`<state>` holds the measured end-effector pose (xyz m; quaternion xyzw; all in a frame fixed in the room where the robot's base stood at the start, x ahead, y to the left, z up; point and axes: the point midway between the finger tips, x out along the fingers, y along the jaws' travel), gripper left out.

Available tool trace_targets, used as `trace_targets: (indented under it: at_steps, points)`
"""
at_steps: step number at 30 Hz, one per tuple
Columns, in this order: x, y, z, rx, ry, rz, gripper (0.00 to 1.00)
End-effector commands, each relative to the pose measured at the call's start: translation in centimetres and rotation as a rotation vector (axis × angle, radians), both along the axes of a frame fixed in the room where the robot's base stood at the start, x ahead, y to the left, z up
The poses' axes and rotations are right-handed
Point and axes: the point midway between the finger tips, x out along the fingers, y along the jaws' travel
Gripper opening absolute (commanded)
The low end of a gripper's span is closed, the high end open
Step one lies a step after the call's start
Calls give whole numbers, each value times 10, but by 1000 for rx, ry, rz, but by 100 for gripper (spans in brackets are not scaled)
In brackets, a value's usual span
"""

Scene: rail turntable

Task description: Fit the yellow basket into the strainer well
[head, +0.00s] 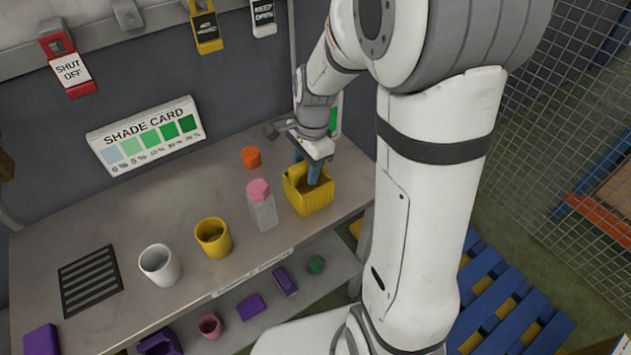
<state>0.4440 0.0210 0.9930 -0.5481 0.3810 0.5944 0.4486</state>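A square yellow basket (309,198) sits at the right end of the grey bench. My gripper (314,174) points down at it, its blue fingers reaching over or into its open top. I cannot tell whether the fingers touch the basket wall or how far apart they are. No strainer well can be made out for sure. A dark slotted grate (90,281) lies flat at the left of the bench.
A clear bottle with a pink cap (261,206) stands close left of the basket. A yellow cup (213,238), a white cup (159,265) and an orange piece (251,157) are also on the bench (150,215). Purple items (251,307) lie on the lower shelf.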

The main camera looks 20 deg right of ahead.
Motion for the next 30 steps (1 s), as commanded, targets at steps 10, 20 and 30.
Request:
trace_targets:
  at_steps: [10, 20, 30]
  points:
    - [-14, 0, -19, -2, 52, 4, 8]
    - [-11, 0, -14, 0, 40, 3, 0]
    - [-9, 0, 16, -1, 28, 3, 0]
